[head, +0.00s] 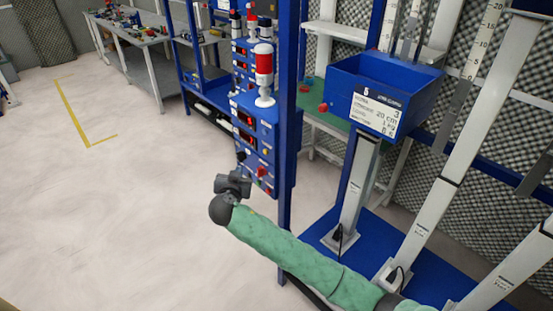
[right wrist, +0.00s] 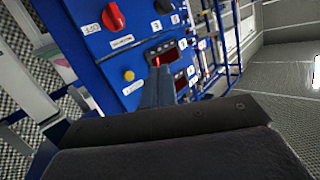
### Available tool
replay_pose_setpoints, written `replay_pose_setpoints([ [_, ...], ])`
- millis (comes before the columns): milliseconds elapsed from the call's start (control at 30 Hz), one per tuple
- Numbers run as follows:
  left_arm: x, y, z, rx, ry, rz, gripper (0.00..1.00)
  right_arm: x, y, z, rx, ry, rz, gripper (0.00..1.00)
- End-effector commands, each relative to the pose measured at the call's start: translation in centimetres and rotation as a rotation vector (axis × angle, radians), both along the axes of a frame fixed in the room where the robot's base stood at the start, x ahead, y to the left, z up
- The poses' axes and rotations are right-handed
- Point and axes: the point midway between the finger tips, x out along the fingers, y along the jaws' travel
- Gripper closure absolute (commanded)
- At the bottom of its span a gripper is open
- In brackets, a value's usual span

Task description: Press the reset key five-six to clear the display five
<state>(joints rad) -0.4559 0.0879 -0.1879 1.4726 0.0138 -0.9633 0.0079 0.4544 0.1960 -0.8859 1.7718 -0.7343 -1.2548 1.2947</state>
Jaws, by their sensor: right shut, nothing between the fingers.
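The right wrist view shows a display with red digits (right wrist: 182,45) in the panel face, partly hidden by my fingers. I cannot read which display or key is number five or five-six. My right gripper (head: 241,162) is shut and empty, close to the lower left of the panel. In the right wrist view its fingers (right wrist: 157,70) overlap the panel beside the display; contact cannot be told. My left gripper is not in view.
The panel carries a red knob (right wrist: 115,18) and a yellow button (right wrist: 128,75). A red and white beacon (head: 264,72) stands on it. A blue post (head: 288,110) rises beside it. A blue bin (head: 385,95) is at right. The floor at left is clear.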

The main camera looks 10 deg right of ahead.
Motion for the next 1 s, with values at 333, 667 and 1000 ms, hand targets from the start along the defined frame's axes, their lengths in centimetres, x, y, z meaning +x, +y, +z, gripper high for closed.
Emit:
replay_pose_setpoints([
  [333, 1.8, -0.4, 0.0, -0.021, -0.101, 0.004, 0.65, 0.4, 0.5, 1.0, 0.379, -0.127, -0.041, 1.00],
  [667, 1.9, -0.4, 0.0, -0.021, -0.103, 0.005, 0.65, 0.4, 0.5, 1.0, 0.478, -0.143, -0.056, 1.00],
  [1000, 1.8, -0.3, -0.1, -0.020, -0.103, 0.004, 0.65, 0.6, 0.3, 1.1, 0.475, -0.142, -0.056, 1.00],
])
